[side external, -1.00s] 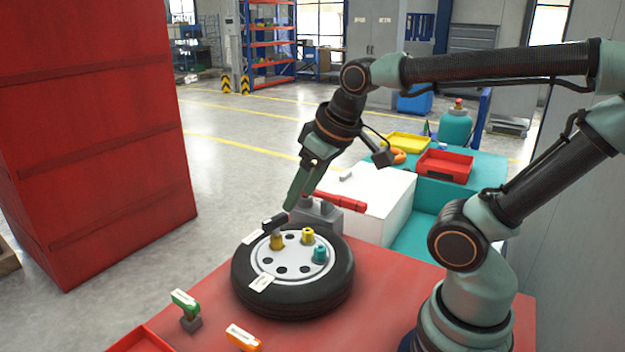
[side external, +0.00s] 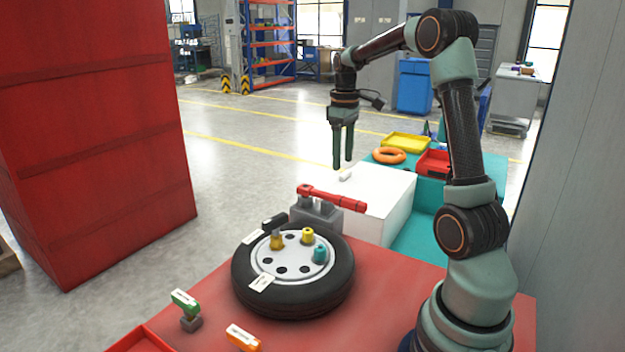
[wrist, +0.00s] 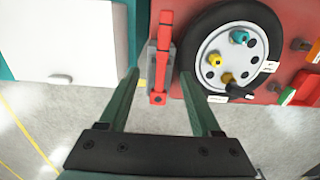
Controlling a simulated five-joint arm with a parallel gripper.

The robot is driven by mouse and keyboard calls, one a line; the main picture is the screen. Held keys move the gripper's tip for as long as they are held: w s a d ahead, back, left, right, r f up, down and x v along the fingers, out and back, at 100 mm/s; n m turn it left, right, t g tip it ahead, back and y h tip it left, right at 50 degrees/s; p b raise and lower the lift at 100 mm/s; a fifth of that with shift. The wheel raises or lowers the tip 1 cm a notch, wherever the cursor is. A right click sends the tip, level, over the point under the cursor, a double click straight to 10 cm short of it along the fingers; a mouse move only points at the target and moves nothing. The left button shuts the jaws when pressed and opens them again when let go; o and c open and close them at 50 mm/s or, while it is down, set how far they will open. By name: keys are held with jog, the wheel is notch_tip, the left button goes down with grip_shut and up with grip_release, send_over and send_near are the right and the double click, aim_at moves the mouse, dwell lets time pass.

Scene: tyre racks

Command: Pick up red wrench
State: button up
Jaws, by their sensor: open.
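The red wrench (side external: 332,197) lies across a grey holder (side external: 316,214) behind the tyre, with its right end reaching over the white block. In the wrist view the red wrench (wrist: 163,52) runs lengthwise, ahead of and between the fingers. My gripper (side external: 343,166) is open and empty, pointing down above and behind the wrench, apart from it. In the wrist view my gripper (wrist: 160,85) has its two green fingers spread wide, with nothing between them touching.
A tyre (side external: 293,300) with yellow and teal nuts on its hub lies on the red table (side external: 400,290). The white block (side external: 385,205) stands beside the holder. A green tool (side external: 185,302) and an orange tool (side external: 243,338) are at the front. Trays stand at the back.

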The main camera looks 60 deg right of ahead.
aim_at(342, 197)
notch_tip(342, 197, down, 7)
jog(key=shift+r, duration=0.2)
jog(key=f, duration=0.4)
jog(key=shift+s+a, duration=0.3)
jog(key=shift+s, duration=0.05)
jog(key=shift+f, duration=0.65)
grip_shut()
